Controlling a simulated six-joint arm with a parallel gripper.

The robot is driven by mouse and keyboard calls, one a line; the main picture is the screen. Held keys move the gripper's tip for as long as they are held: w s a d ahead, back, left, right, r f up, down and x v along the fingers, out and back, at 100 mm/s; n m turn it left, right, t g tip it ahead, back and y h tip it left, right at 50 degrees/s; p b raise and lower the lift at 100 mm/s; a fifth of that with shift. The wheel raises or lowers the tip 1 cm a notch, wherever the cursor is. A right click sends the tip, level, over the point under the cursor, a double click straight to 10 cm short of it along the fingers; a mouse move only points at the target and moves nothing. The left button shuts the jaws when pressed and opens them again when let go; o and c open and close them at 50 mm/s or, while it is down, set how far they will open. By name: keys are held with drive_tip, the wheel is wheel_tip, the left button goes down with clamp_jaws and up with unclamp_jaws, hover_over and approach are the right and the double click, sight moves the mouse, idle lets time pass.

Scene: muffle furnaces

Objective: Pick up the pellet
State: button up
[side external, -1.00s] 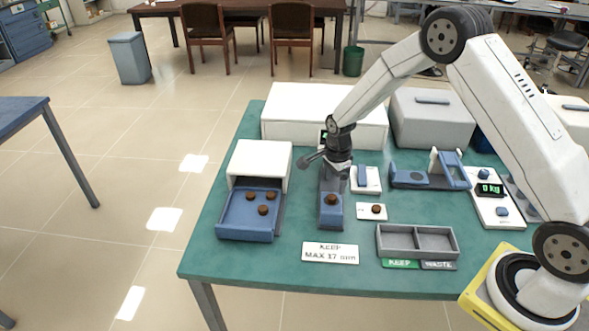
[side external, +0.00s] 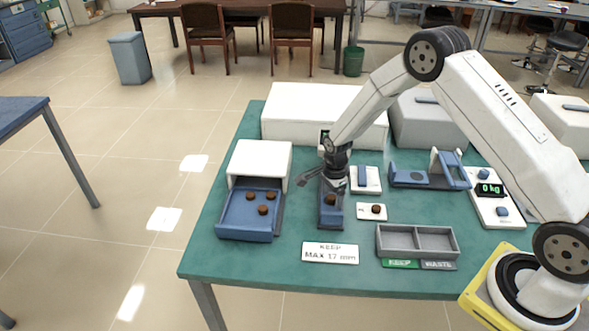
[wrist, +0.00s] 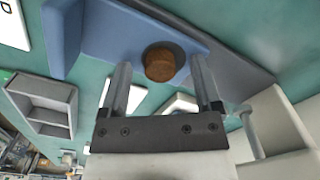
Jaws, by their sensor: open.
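A brown pellet (side external: 331,199) sits on a blue stand (side external: 331,221) at the middle of the bench. In the wrist view the same pellet (wrist: 160,66) rests on a dark round spot of the blue surface, in line with the gap between my fingers. My gripper (side external: 334,186) is low over the stand, just behind the pellet; in the wrist view its fingers (wrist: 160,76) are apart with nothing held. Whether the fingertips are level with the pellet is hard to tell.
A blue tray (side external: 230,225) with three brown pellets is left of the stand. A white box (side external: 290,105) stands behind.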

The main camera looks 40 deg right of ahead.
drive_tip(key=shift+c, duration=0.2)
clamp_jaws()
drive_tip(key=shift+r, duration=0.25)
drive_tip(key=shift+r, duration=0.5)
drive_tip(key=s+a+r, duration=0.1)
drive_tip(key=s+r, duration=1)
drive_tip(key=s, duration=0.3)
drive_tip(key=shift+a+r, duration=0.15)
drive_tip(key=shift+r, duration=0.15)
idle(0.4)
